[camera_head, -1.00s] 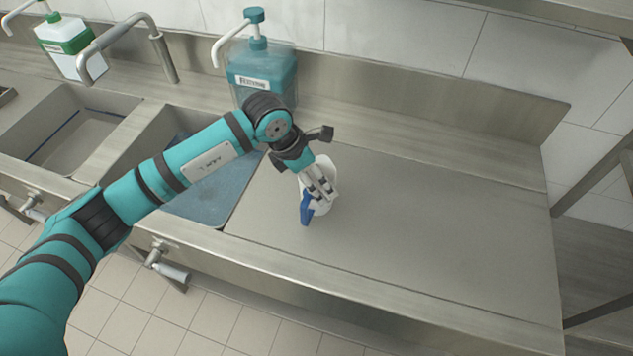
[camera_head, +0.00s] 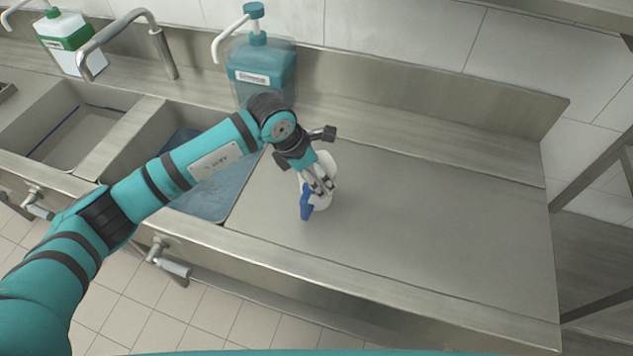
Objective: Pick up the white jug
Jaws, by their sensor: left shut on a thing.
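The white jug (camera_head: 327,164) stands at the left part of the steel counter (camera_head: 430,225), just right of the sink. It has a blue part (camera_head: 306,203), seemingly its handle, on the side toward me. My left gripper (camera_head: 318,190) reaches over the jug from the upper left and is shut on it near the blue part. The gripper and wrist hide part of the jug. I cannot tell whether the jug's base touches the counter. My right gripper is not in view.
A teal pump bottle (camera_head: 262,72) stands behind the gripper by the backsplash. A green and white pump bottle (camera_head: 70,45) and a tap (camera_head: 160,55) are at the upper left. Two sink basins (camera_head: 70,140) lie to the left. The counter to the right is clear.

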